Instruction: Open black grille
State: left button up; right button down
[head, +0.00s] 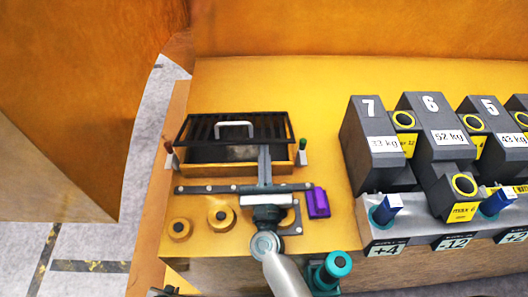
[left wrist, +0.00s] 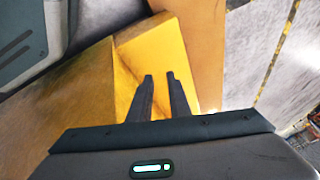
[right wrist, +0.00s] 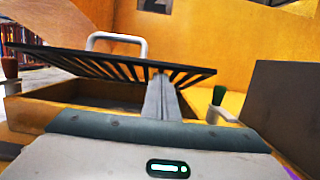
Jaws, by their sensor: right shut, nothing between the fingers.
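The black grille (head: 215,125) has a white handle (head: 236,123) on top and sits over a yellow box (head: 203,168) at the left of the yellow bench. In the right wrist view the grille (right wrist: 95,62) is tilted, with a gap between it and the box (right wrist: 28,105). My right gripper (head: 264,150) is shut and empty, its fingertips at the grille's front edge; exact contact is unclear. It also shows in the right wrist view (right wrist: 160,78). My left gripper (left wrist: 158,76) is open and empty, over a yellow surface, away from the grille.
A red-topped peg (head: 169,148) and a green-topped peg (head: 302,146) flank the box. A purple block (head: 318,202), round yellow knobs (head: 221,216) and a teal knob (head: 336,264) are nearby. Dark numbered weights (head: 372,140) stand right. The bench behind the grille is clear.

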pick_arm(q)
jog(key=s+d+f+g, duration=0.1)
jog(key=s+d+f, duration=0.1)
jog(key=s, duration=0.5)
jog(key=s+d+f+g+h, duration=0.1)
jog(key=s+d+f, duration=0.2)
jog(key=s, duration=0.5)
jog(key=s+d+f+g, duration=0.1)
jog(key=s+d+f, duration=0.2)
jog(key=s, duration=0.5)
jog(key=shift+s+d+n+g+h, duration=0.15)
jog(key=shift+d+n+g+h, duration=0.15)
jog(key=shift+n+g, duration=0.1)
jog(key=shift+a+r, duration=0.1)
